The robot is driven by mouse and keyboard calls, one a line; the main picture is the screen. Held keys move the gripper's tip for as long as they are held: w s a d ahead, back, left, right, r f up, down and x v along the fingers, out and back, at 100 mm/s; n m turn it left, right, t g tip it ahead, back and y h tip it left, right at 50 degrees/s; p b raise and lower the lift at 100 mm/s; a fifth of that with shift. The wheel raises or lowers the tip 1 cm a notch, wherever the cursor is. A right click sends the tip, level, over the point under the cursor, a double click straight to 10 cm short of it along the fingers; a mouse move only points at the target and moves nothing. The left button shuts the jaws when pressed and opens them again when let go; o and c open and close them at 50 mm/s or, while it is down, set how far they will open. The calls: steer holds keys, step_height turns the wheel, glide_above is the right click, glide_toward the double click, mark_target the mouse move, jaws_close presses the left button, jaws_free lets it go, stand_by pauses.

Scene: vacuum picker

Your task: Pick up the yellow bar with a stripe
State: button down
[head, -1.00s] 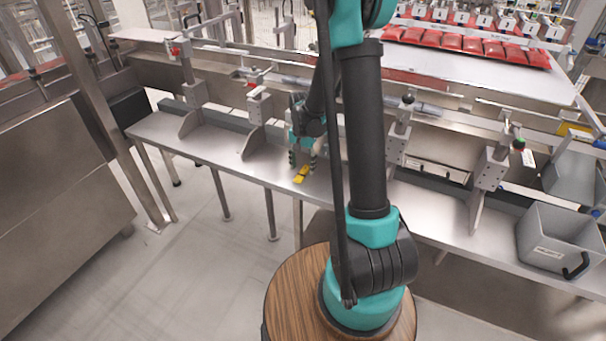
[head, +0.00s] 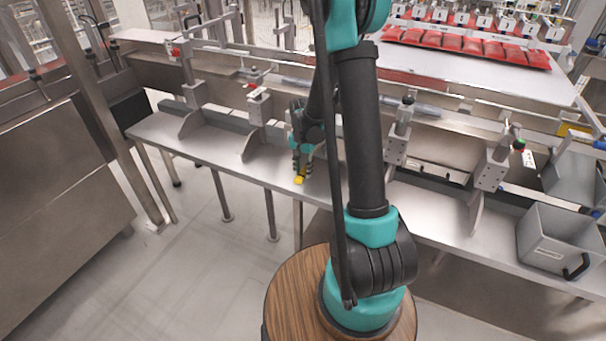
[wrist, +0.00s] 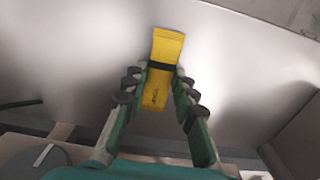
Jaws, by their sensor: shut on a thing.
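The yellow bar (wrist: 167,46) with a dark stripe across it shows in the wrist view, between the fingertips of my gripper (wrist: 161,80). The fingers touch it from both sides near the stripe, so my gripper is shut on it. In the head view the yellow bar (head: 299,180) shows as a small yellow end below my gripper (head: 302,168), at the front part of the steel shelf. The rest of the bar is hidden by the fingers there. I cannot tell whether the bar still touches the shelf.
The long steel shelf (head: 225,160) has upright brackets (head: 259,110) on both sides of my arm. A grey bin (head: 548,255) stands at the right end. Red packs (head: 470,45) lie on a conveyor behind. The shelf's front edge is close to the bar.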

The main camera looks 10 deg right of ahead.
step_height(320, 180, up, 28)
stand_by(0.9)
